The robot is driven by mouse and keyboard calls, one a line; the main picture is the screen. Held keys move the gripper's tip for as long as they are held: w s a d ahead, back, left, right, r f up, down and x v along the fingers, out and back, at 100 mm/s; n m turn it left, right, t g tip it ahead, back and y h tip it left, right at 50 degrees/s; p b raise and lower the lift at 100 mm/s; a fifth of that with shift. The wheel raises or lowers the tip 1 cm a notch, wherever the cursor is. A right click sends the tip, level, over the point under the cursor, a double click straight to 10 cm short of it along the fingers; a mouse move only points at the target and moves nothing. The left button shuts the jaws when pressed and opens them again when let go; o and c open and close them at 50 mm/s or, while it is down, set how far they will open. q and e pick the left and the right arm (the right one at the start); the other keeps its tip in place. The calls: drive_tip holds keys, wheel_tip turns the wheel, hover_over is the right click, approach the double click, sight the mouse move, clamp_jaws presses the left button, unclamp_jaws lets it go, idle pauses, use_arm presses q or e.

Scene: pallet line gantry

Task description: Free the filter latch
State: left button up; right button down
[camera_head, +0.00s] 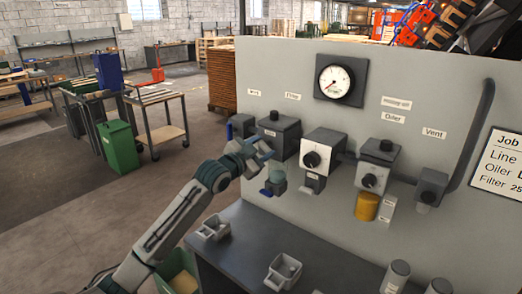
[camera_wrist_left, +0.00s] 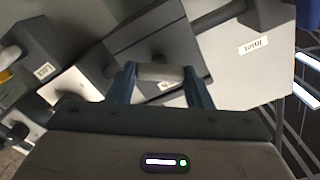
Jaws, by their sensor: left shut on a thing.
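The filter housing (camera_head: 282,128), a dark grey block with a black knob on top, is mounted on the grey panel (camera_head: 430,85) below the "Filter" label (camera_head: 292,96). A clear bowl with a blue base (camera_head: 274,184) hangs under it. My left gripper (camera_head: 262,150) is at the housing's lower front. In the left wrist view its two blue-grey fingers (camera_wrist_left: 160,76) are shut on a short light grey bar (camera_wrist_left: 158,71), apparently the filter latch, in front of the dark housing (camera_wrist_left: 150,45). The gripper hides part of the housing front in the head view. My right gripper is not in view.
A regulator with a knob (camera_head: 322,150) and an oiler with a yellow bowl (camera_head: 367,206) sit to the right. A gauge (camera_head: 335,81) is above. Small trays (camera_head: 283,271) and grey cylinders (camera_head: 397,275) stand on the dark bench (camera_head: 240,262) below. A green bin (camera_head: 118,147) stands left.

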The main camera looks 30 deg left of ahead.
use_arm(q)
drive_tip(key=m, duration=0.5)
drive_tip(key=shift+f+m+b, duration=0.1)
drive_tip(key=shift+m+b, duration=0.2)
drive_tip(key=shift+b, duration=0.1)
drive_tip(key=m, duration=0.4)
drive_tip(key=shift+d+f+b, duration=0.1)
drive_tip(key=shift+b, duration=0.25)
drive_tip(key=shift+m, duration=0.8)
drive_tip(key=o, duration=1)
